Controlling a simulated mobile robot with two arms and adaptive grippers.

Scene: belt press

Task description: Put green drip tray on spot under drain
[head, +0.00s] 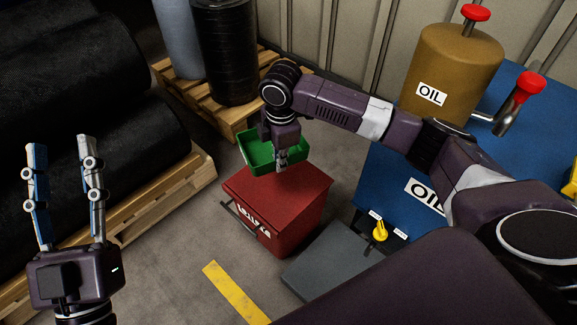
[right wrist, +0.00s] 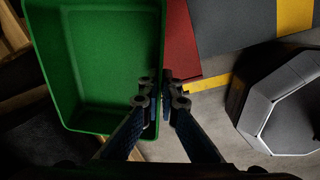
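The green drip tray (head: 258,148) hangs above the red bin in the head view. It also fills the upper left of the right wrist view (right wrist: 100,50), and its inside looks empty. My right gripper (head: 282,163) is at the tray's near right side; in the right wrist view its fingers (right wrist: 160,80) close on the tray's wall, one on each side. A yellow drain valve (head: 380,232) sits low on the front of the blue oil stand. A flat grey plate (head: 322,264) lies on the floor by it. My left gripper (head: 62,146) is empty, its fingers apart.
The red bin (head: 290,192) with a dark handle stands below the tray, left of the grey plate. A pallet with wrapped rolls (head: 225,60) stands behind, and black rolls (head: 90,140) lie on another pallet at left. A yellow floor stripe (head: 235,293) runs in front.

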